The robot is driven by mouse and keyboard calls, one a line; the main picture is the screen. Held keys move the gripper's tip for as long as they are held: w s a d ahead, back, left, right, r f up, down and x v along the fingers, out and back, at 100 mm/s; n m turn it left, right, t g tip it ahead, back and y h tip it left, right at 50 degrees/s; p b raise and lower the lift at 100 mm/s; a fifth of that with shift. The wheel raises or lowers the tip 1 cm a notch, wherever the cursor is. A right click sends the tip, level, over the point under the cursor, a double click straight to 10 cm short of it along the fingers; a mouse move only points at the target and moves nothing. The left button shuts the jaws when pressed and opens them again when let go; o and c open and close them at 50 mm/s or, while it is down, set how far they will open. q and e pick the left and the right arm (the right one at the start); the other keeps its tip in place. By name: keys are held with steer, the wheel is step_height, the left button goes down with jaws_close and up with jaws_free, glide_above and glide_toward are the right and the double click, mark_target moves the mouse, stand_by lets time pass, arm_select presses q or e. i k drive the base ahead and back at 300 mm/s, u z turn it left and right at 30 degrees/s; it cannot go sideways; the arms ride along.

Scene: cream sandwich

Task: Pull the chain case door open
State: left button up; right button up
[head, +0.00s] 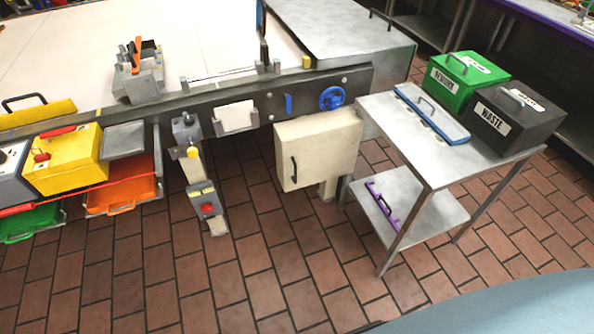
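The chain case is a cream box under the right part of the long machine, with its door (320,153) facing me. The door looks shut, and a dark vertical handle (294,169) sits near its left edge. Neither of my grippers shows in the head view, so I cannot see whether they are open or shut.
A steel cart (432,178) stands right of the case, holding a green box (458,84), a black WASTE box (508,118) and a blue-framed tray (430,112). A control pedestal (205,195) and an orange bin (124,192) stand left. Tiled floor before the door is clear.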

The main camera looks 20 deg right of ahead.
mark_target(322, 156)
steer(key=u, duration=0.3)
steer(key=k, duration=0.25)
steer(key=z, duration=0.85)
steer(key=i, duration=1.5)
steer(key=u, duration=0.5)
